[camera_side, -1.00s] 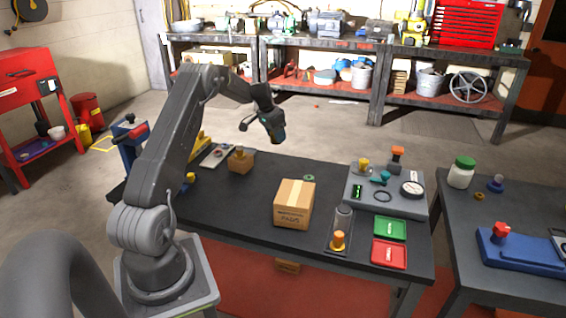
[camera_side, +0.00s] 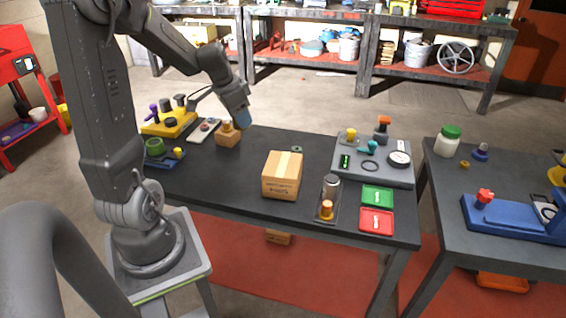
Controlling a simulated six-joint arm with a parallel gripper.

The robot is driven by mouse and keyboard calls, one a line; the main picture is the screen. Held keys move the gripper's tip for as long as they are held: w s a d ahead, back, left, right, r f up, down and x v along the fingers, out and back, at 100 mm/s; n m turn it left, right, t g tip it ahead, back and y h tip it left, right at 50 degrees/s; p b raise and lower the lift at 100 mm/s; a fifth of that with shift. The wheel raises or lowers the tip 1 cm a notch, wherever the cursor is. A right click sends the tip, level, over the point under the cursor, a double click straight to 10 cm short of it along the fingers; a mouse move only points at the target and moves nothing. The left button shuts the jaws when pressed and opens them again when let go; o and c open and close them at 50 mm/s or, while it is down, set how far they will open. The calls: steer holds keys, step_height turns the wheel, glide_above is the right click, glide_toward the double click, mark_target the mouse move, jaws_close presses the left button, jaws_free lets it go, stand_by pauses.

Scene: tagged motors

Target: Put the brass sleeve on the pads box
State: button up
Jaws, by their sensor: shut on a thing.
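My gripper (camera_side: 243,120) is tilted downward above the far left part of the dark table. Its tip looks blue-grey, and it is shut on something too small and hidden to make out. A small brown block (camera_side: 227,139) with a brass-coloured piece (camera_side: 227,127) on top sits just left of and below the gripper; I cannot tell whether they touch or whether this piece is the brass sleeve. A taped cardboard carton (camera_side: 281,177), likely the pads box, stands mid-table with its top clear. Its print is unreadable. A brass-coloured ring (camera_side: 464,164) lies on the right table.
A grey panel (camera_side: 344,175) with knobs and a gauge stands right of the carton. A clear cylinder (camera_side: 331,187), a green tray (camera_side: 377,196) and a red tray (camera_side: 376,221) are near the front. A yellow fixture (camera_side: 168,124) is at the left.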

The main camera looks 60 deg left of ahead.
glide_above(286, 163)
steer(key=s, duration=0.1)
step_height(286, 163, down, 7)
steer(key=shift+r, duration=0.15)
steer(key=shift+f, duration=2.1)
steer(key=shift+f, duration=0.1)
steer(key=o, duration=1.1)
